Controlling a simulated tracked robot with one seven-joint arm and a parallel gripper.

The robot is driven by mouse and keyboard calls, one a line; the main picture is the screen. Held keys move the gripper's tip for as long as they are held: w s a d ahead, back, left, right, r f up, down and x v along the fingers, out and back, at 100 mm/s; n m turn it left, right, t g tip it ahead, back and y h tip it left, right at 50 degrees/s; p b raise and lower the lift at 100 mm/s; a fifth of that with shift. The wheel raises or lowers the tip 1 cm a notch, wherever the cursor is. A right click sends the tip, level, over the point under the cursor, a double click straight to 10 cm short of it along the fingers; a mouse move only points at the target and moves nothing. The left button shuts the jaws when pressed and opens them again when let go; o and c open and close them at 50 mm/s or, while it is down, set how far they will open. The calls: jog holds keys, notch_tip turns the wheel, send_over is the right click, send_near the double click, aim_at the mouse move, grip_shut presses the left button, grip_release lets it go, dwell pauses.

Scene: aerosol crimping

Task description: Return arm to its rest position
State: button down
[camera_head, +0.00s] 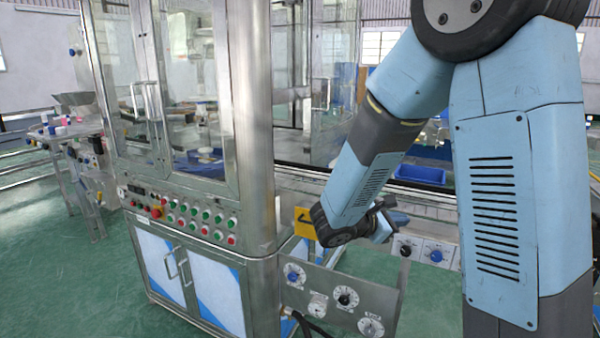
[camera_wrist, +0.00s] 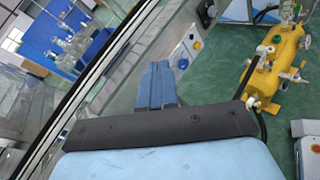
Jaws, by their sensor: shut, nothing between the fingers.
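My arm comes down from the upper right in the head view, with its elbow bent and its lower end beside the machine's front right corner. My gripper (camera_head: 385,220) is at that end, in front of the side control panel and partly hidden by my wrist link. In the wrist view my gripper's two blue fingers (camera_wrist: 158,85) lie side by side, shut, with nothing between them. The crimping machine (camera_head: 258,120) is a steel cabinet with glass doors, left of my arm.
A button panel (camera_head: 190,218) runs along the machine's front. A lower dial panel (camera_head: 335,300) juts out near my wrist. A yellow unit with valves (camera_wrist: 275,70) stands on the green floor at right in the wrist view. Open floor (camera_head: 75,290) lies at front left.

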jog(key=s+d+r+m+g+y, duration=0.2)
jog(key=s+d+m+g+y, duration=0.1)
jog(key=s+m, duration=0.3)
jog(key=s+d+r+m+g+y, duration=0.2)
jog(key=s+m+g, duration=0.15)
jog(key=s, duration=0.45)
jog(key=s+a+r+m+t+y, duration=0.5)
jog(key=s+a+r+m+y, duration=0.1)
jog(key=s+r+m+y, duration=0.1)
jog(key=shift+s+r+m+y, duration=0.2)
jog(key=shift+s+m+y, duration=0.55)
jog(key=shift+m, duration=0.3)
jog(key=c, duration=1.8)
grip_release()
